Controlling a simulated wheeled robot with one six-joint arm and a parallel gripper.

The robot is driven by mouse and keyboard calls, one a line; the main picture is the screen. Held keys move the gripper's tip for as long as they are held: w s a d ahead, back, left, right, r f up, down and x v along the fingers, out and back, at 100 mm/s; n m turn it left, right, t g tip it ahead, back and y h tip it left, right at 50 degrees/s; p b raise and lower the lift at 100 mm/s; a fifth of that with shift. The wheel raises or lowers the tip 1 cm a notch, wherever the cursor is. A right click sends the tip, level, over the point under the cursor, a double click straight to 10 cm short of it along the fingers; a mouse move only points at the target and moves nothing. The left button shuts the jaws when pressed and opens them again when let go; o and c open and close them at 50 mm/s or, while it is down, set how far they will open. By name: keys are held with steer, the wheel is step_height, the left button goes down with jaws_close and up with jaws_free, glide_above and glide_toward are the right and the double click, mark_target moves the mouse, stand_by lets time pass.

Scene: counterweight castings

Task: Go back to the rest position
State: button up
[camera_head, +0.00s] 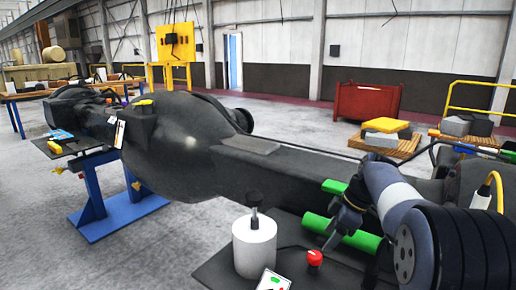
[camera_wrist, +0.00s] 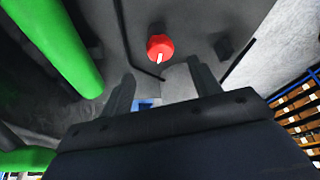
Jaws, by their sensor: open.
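My gripper (camera_wrist: 162,88) is open in the wrist view, with its two dark fingers apart and nothing between them. A red knob (camera_wrist: 160,48) with a white mark lies just beyond the fingertips, apart from them. In the head view my arm comes in from the right, and my gripper (camera_head: 333,240) is low beside green bars. The red knob (camera_head: 315,258) sits on a dark plate (camera_head: 225,270) just below it. The exact gap between fingers and knob is hard to tell.
A large dark casting (camera_head: 180,145) rests on a blue stand (camera_head: 110,205) at the left. A white cylinder (camera_head: 255,247) with a black knob stands on the plate. A green bar (camera_wrist: 60,45) is close on the left in the wrist view. A red bin (camera_head: 367,101) stands behind.

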mark_target(315, 256)
steer(key=x, duration=0.7)
steer(key=shift+f, duration=0.1)
steer(key=shift+s+m+t, duration=0.2)
steer(key=shift+m+t, duration=0.3)
steer(key=shift+m, duration=0.7)
steer(key=m+h+p, duration=0.1)
steer(key=m, duration=0.1)
steer(key=m+t+p, duration=0.1)
steer(key=m, duration=0.2)
steer(key=shift+s+a+h+p, duration=0.1)
steer(key=shift+a+h+p, duration=0.1)
steer(key=shift+h+p, duration=0.2)
steer(key=shift+a+m+t+h+p, duration=0.1)
steer(key=shift+m+t+h+p, duration=0.15)
steer(key=shift+m+h+p, duration=0.7)
steer(key=shift+a+m+t+h+p, duration=0.1)
steer(key=shift+m+t+p, duration=0.3)
steer(key=shift+m, duration=1.15)
steer(key=shift+a+m+h+p, duration=0.15)
steer(key=shift+m+h+p, duration=0.4)
steer(key=shift+m, duration=1.35)
steer(key=shift+v, duration=1.8)
